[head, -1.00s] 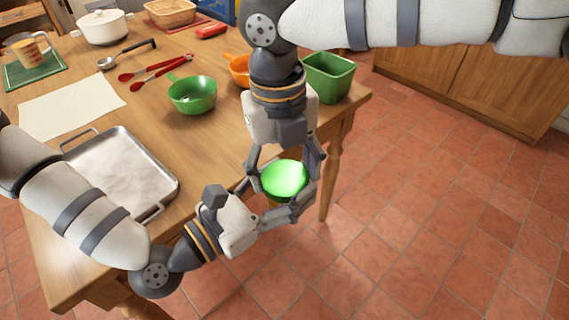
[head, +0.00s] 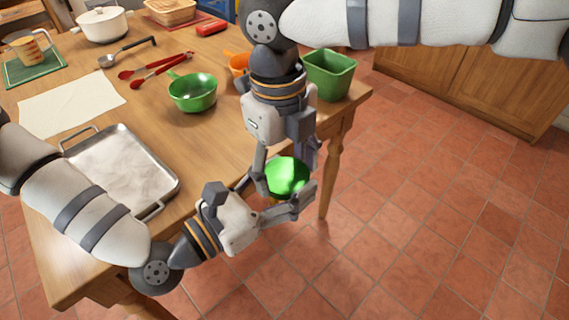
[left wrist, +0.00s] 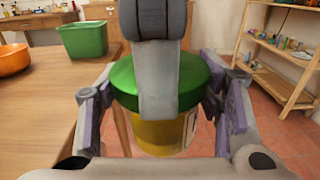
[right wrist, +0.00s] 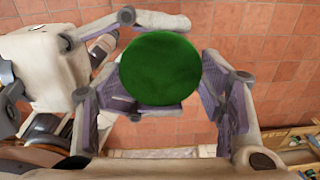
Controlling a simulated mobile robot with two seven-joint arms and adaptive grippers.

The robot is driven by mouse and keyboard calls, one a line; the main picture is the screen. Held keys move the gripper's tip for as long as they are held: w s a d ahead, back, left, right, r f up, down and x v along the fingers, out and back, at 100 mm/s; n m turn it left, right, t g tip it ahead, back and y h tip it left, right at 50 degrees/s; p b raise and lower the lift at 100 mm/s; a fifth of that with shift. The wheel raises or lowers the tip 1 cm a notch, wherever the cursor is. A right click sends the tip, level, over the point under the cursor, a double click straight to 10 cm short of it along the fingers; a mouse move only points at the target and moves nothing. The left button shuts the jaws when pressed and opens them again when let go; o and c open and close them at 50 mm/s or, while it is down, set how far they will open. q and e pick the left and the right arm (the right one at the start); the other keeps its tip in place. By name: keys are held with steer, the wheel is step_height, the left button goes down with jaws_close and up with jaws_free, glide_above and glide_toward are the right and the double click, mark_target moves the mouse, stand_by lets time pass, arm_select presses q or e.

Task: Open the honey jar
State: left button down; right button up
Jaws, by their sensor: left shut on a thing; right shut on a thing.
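The honey jar (left wrist: 158,134) has an amber body with a pale label at one side and a green lid (head: 288,178). It is held upright in the air beyond the table's right edge. My left gripper (head: 277,194) is shut on the jar body from the side, a finger at each side in the left wrist view. My right gripper (head: 286,168) comes from above and is shut on the lid. The lid's round top fills the middle of the right wrist view (right wrist: 160,68). One right finger hides part of the jar in the left wrist view.
The wooden table (head: 150,85) holds a metal tray (head: 118,170), a green bowl (head: 193,92), an orange bowl (head: 238,64), a green bin (head: 329,74), red tongs (head: 160,70) and a white pot (head: 103,27). The tiled floor at right is clear.

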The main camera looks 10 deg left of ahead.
steer(key=shift+w, duration=0.15)
stand_by(0.5)
steer(key=o, duration=1.3)
steer(key=shift+r, duration=0.1)
